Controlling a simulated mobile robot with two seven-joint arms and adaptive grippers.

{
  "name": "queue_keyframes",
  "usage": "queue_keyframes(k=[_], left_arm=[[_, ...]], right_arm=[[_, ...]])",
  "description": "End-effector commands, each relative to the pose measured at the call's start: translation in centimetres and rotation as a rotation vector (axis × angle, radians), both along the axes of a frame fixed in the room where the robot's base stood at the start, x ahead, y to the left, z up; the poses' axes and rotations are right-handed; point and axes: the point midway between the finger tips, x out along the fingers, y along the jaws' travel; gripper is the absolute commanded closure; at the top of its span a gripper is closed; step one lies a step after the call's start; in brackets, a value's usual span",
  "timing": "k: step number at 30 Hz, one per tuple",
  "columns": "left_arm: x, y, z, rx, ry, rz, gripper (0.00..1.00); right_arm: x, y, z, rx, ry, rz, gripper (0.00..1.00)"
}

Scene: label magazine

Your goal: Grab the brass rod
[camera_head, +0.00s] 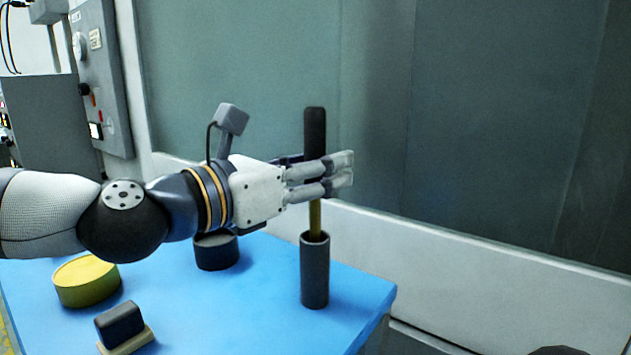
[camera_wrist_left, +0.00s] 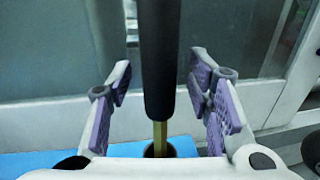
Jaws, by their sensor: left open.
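The brass rod (camera_head: 315,217) stands upright with its lower end in a dark cylindrical holder (camera_head: 315,275) near the right end of the blue table. Its upper part is a thick black handle (camera_head: 314,130). My left gripper (camera_head: 345,170) is level with the lower handle, its fingers reaching past it. In the left wrist view the black handle (camera_wrist_left: 159,60) stands between the two open fingers, with a gap on each side. A short piece of brass (camera_wrist_left: 160,135) shows below it. My right gripper is not in view.
On the blue table (camera_head: 250,315) stand a yellow-topped round tin (camera_head: 87,280), a dark round container (camera_head: 216,252) and a dark block on a beige base (camera_head: 120,325). A grey-green wall panel (camera_head: 270,80) rises behind. A grey control box (camera_head: 97,70) is at the upper left.

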Motion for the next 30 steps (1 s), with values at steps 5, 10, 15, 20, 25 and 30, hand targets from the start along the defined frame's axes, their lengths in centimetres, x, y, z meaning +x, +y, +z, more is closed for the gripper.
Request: queue_keyframes(k=[5, 10, 15, 20, 25, 30], left_arm=[[0.0, 0.0, 0.0, 0.0, 0.0, 0.0, 0.58], [0.0, 0.1, 0.0, 0.0, 0.0, 0.001, 0.97], [0.0, 0.1, 0.1, -0.001, -0.002, 0.001, 1.0], [0.0, 0.1, 0.2, -0.001, -0.002, 0.001, 1.0], [-0.1, 0.1, 2.1, -0.001, -0.007, 0.002, 1.0], [-0.2, 0.1, 6.7, -0.002, -0.015, 0.003, 1.0]], right_arm=[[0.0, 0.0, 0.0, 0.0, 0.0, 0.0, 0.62], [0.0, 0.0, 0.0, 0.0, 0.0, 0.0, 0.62], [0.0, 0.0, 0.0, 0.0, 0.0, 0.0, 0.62], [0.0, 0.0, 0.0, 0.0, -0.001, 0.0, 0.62], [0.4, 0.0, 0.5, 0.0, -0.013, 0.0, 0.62], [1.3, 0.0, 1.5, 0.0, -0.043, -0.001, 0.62]])
